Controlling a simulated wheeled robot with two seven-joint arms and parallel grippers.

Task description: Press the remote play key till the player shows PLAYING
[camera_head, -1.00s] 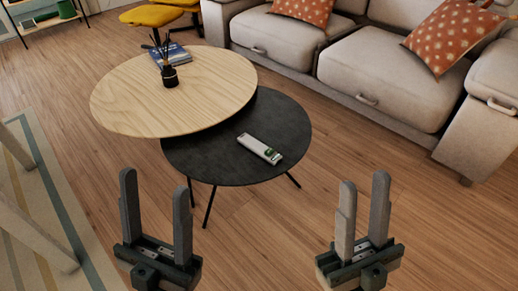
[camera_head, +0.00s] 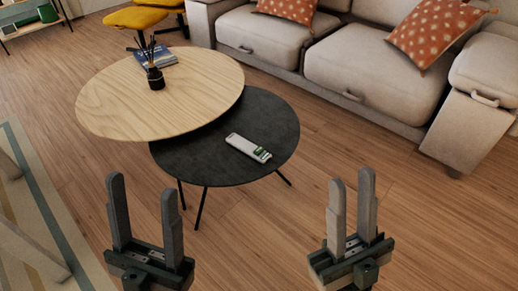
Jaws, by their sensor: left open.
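A white remote (camera_head: 248,147) with a green patch at its near right end lies on the lower black round table (camera_head: 200,169). Its individual keys are too small to make out. No player with a readable display can be picked out. My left gripper (camera_head: 143,182) is open and empty, in front of the tables at the lower left. My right gripper (camera_head: 352,185) is also open and empty, to the right of the black table and apart from the remote.
A higher wooden round table (camera_head: 120,105) overlaps the black one. It bears a dark reed diffuser (camera_head: 155,79) and a blue book (camera_head: 157,57). A beige sofa (camera_head: 375,85) stands behind. A striped rug (camera_head: 42,205) lies at left. Floor at right is clear.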

